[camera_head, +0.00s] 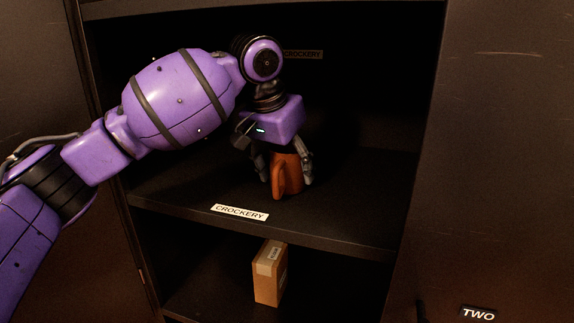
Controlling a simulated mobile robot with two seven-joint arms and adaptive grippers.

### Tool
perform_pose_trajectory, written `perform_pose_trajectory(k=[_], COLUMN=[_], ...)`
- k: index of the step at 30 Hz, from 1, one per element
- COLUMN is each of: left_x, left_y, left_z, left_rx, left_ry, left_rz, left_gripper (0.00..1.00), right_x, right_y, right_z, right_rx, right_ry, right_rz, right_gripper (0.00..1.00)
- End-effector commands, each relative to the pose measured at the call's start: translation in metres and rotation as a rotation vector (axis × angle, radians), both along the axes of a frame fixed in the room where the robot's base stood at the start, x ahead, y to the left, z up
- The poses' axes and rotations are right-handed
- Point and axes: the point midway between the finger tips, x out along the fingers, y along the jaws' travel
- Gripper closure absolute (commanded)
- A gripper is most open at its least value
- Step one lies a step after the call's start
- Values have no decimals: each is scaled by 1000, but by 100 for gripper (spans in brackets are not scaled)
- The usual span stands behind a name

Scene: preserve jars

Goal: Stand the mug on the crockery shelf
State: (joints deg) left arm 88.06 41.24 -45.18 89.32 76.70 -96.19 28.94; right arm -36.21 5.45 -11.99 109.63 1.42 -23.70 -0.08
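The orange-brown mug (291,178) is in the cabinet, at the shelf marked CROCKERY (345,222). It looks upright, with its handle facing the front left. Its base appears to be at the shelf surface, but I cannot tell whether it touches. My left gripper (286,177) points down over the mug, with one finger on each side of it. The fingers look shut on the mug; the inner contact is partly hidden in shadow. The gripper hides the mug's top. My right gripper is not in view.
A white CROCKERY label (240,212) is on the shelf's front edge. A cardboard box (268,276) stands on the shelf below. The crockery shelf looks clear to the right of the mug. A dark panel marked TWO (478,314) is at the right.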

Motion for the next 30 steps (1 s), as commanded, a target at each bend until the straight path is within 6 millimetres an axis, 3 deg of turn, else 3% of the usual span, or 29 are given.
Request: perform_pose_trajectory(k=[3, 12, 17, 30], left_x=[0, 0, -2, -79], left_y=[0, 0, 2, 52], left_z=[1, 2, 14, 17], left_rx=[0, 0, 0, 0], left_ry=[-1, -2, -2, -3], left_rz=[1, 0, 0, 1], left_gripper=[21, 21, 21, 21], right_x=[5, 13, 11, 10], right_y=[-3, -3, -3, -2], right_z=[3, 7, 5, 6], right_rx=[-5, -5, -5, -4], right_ry=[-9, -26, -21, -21], right_rz=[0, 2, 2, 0], right_gripper=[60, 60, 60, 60])
